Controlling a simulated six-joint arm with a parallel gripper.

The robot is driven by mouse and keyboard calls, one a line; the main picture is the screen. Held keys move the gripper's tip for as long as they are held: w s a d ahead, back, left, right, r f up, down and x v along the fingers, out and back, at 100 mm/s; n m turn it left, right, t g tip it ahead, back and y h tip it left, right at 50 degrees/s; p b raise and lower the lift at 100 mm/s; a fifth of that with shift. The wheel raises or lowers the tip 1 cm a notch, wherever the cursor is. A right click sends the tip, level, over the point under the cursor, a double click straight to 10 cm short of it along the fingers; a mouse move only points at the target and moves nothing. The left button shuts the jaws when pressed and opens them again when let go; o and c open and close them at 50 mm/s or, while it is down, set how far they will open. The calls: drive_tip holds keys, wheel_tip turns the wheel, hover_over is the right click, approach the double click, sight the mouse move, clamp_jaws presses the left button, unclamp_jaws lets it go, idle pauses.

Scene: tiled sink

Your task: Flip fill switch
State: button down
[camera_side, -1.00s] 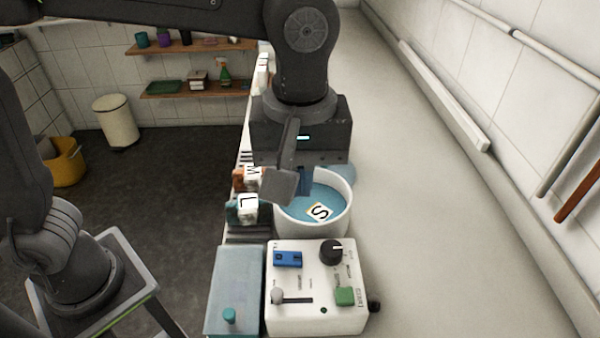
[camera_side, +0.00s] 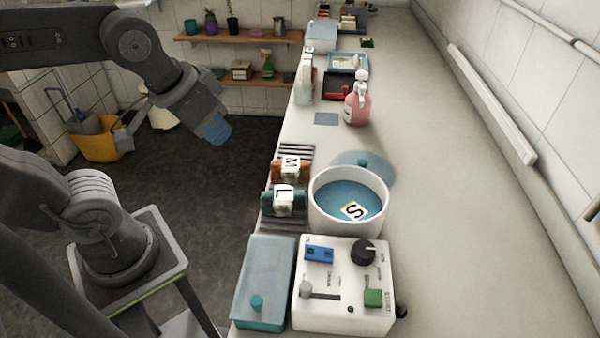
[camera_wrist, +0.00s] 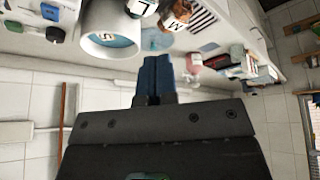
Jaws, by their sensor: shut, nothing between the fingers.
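A white control box (camera_side: 340,313) stands at the near end of the counter. A blue rocker switch (camera_side: 319,254) is at its upper left; the small labels are too small to read, so I cannot tell which control is marked fill. The box also carries a black knob (camera_side: 363,252), a green button (camera_side: 373,297) and a slider with a grey handle (camera_side: 306,288). The blue switch shows at the upper left of the wrist view (camera_wrist: 50,11). My gripper (camera_side: 217,133) is shut and empty, left of the counter over the floor, well apart from the box. Its blue fingers (camera_wrist: 154,77) are together.
A white tub (camera_side: 347,227) of blue water with an S tile (camera_side: 355,211) stands behind the box. A teal-lidded container (camera_side: 263,283) is left of the box. M and L blocks (camera_side: 285,200) sit on a rack. A pink bottle (camera_side: 358,103) stands farther back.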

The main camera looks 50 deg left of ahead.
wheel_tip(320, 180, up, 2)
drive_tip(key=n+g+y, duration=0.1)
drive_tip(key=n+g, duration=0.5)
drive_tip(key=n, duration=0.2)
hover_over(311, 249)
drive_tip(key=w+d, duration=0.2)
drive_tip(key=f, duration=0.4)
drive_tip(key=s+a+f, duration=0.1)
drive_tip(key=f, duration=0.8)
drive_tip(key=shift+s+a+f, duration=0.3)
drive_tip(key=shift+s+f, duration=0.05)
drive_tip(key=shift+f, duration=0.1)
